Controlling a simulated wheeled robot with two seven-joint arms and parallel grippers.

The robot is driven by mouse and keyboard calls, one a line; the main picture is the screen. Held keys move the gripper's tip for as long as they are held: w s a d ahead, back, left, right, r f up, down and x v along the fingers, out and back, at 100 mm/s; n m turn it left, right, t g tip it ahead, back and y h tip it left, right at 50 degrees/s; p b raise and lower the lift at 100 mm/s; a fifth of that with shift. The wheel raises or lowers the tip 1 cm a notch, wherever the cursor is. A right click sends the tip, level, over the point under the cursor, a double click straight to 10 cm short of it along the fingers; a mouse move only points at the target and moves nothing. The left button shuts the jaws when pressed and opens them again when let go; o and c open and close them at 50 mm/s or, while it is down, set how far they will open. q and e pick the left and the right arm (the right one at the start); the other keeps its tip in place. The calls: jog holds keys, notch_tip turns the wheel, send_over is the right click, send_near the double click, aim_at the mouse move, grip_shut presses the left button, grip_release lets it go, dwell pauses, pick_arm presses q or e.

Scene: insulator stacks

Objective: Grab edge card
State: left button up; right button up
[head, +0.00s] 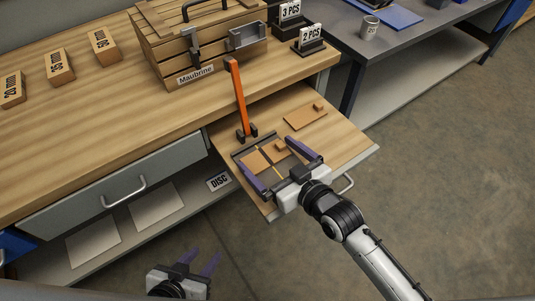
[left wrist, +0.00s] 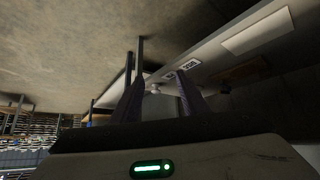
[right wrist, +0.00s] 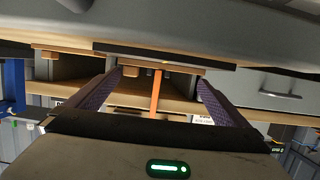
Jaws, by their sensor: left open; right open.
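Two thin tan cards, each with a small raised block, are in the head view. One card (head: 257,158) lies in a dark shallow fixture (head: 241,152) on the pull-out board; the other card (head: 303,119) lies on the bare board to its right. I cannot tell by looks which is the edge card. My right gripper (head: 266,151) is open, its purple fingers spread on either side of the fixture, nothing between them gripped. Its contact with the fixture is unclear. My left gripper (head: 203,256) is open and empty, low over the floor, away from the board.
An orange upright lever (head: 238,95) stands behind the fixture and shows in the right wrist view (right wrist: 156,92). A wooden crate (head: 205,45) marked Maubrine and several labelled blocks (head: 60,67) sit on the bench.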

jog(key=shift+x, duration=1.3)
jog(key=c, duration=0.8)
pick_arm(q)
jog(key=shift+w+r, duration=0.2)
jog(key=shift+w, duration=0.25)
